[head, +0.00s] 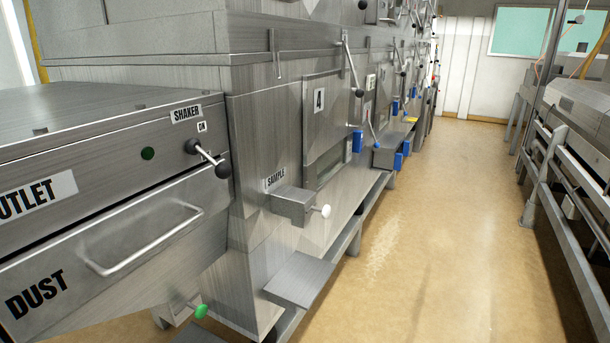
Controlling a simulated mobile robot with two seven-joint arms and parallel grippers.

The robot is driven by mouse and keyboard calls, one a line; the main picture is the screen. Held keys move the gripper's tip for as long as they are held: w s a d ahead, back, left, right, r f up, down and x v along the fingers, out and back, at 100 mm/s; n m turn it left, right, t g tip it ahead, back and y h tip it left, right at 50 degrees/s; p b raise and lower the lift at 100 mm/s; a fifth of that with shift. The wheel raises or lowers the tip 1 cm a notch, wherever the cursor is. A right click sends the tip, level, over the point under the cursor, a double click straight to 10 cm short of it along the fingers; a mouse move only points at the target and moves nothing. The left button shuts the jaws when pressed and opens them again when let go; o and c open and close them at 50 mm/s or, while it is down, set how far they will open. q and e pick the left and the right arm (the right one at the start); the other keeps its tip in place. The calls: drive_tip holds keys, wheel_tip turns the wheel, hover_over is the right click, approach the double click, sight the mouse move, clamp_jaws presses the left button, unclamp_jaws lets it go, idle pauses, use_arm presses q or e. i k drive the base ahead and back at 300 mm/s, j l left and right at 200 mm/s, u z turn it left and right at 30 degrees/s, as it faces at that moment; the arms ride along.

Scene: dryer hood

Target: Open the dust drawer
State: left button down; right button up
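The dust drawer (170,258) is at the lower left of the head view, a brushed-metal front labelled DUST in black. A pale bar handle (145,243) runs slantwise across it. The drawer front looks level with the cabinet around it and appears closed, though its left end is cut off by the picture edge. Neither of my grippers is in view, and nothing touches the handle.
Above the drawer are an OUTLET label (38,196) and a SHAKER lever (207,158) with black knobs. A sample box (293,205) with a white knob and a metal step (298,278) jut out to the right. The tan aisle floor (440,220) is clear; metal railing (560,190) bounds it at right.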

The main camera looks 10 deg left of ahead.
sight(43, 281)
drive_tip(key=u, duration=1.25)
